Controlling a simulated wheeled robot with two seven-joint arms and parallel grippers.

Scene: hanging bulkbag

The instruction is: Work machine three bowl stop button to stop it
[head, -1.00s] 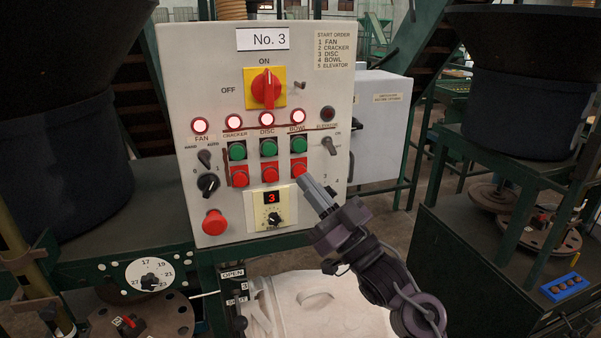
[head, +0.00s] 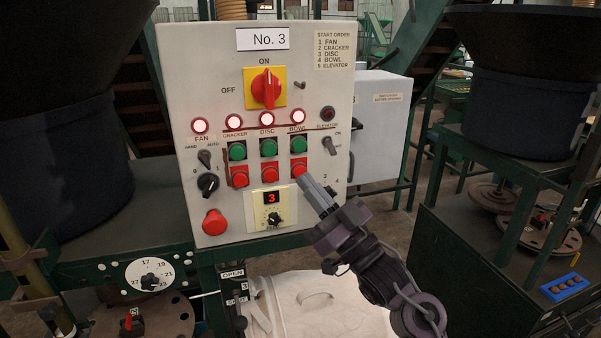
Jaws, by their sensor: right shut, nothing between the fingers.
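The No. 3 control panel (head: 225,100) stands upright in the middle of the head view. Its bowl column has a lit lamp (head: 298,117), a green button (head: 299,145) and, below that, the red bowl stop button (head: 299,166). My right gripper (head: 302,179) is shut and empty. Its tips are at the lower edge of the red bowl button and cover part of it; I cannot tell whether they touch it. My left gripper is not in view.
Red disc (head: 269,173) and cracker (head: 239,177) buttons sit left of the bowl button. A speed dial (head: 273,219) is below, a red mushroom button (head: 214,222) lower left, and the elevator switch (head: 329,146) to the right. A white bag (head: 315,300) lies under the panel.

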